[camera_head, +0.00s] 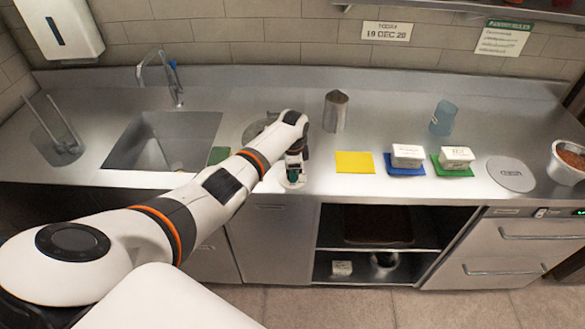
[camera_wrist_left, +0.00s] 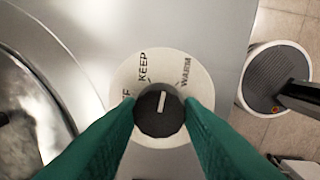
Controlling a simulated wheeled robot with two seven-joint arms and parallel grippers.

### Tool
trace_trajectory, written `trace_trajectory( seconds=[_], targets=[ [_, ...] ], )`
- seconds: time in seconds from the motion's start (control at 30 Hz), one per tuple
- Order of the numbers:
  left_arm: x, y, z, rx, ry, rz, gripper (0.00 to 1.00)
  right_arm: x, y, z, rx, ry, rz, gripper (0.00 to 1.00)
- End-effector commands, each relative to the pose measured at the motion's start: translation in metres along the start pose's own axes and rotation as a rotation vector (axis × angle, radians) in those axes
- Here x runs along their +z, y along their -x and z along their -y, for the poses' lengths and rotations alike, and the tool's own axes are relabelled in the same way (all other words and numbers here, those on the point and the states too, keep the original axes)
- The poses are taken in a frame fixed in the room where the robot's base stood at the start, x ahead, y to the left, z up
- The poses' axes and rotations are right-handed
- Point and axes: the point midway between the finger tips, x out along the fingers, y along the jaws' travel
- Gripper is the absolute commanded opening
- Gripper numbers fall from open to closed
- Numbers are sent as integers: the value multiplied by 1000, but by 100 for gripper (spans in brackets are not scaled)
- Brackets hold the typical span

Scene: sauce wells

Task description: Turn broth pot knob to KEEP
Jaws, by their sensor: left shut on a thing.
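The broth pot knob (camera_wrist_left: 158,110) is dark and round with a white pointer line, on a pale round dial (camera_wrist_left: 120,80). The dial shows KEEP, WARM and a partly hidden label ending in F. The pointer aims up and slightly right, between KEEP and WARM. The green fingers of my left gripper (camera_wrist_left: 160,112) are shut on the knob from both sides. In the head view my left gripper (camera_head: 295,168) is over the dial (camera_head: 292,183) at the counter's front. A round metal well (camera_wrist_left: 25,100) lies left of the dial. My right gripper is not in view.
A sink (camera_head: 160,140) lies left of my arm. A metal cup (camera_head: 335,111) stands behind and right of the gripper. A yellow mat (camera_head: 355,162), blue mat (camera_head: 402,171) and green mat (camera_head: 440,168) lie to the right; the blue and green ones carry white boxes.

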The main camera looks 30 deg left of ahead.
Motion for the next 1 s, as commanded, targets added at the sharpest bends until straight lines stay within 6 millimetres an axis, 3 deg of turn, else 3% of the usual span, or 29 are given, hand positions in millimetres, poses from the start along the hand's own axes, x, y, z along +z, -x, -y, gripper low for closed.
trace_trajectory(
  seconds=[0.5,1.0],
  targets=[
    [1,2,-1,3,434,-23,11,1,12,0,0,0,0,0],
    [1,1,-1,4,598,-31,11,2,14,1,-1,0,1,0]
  ],
)
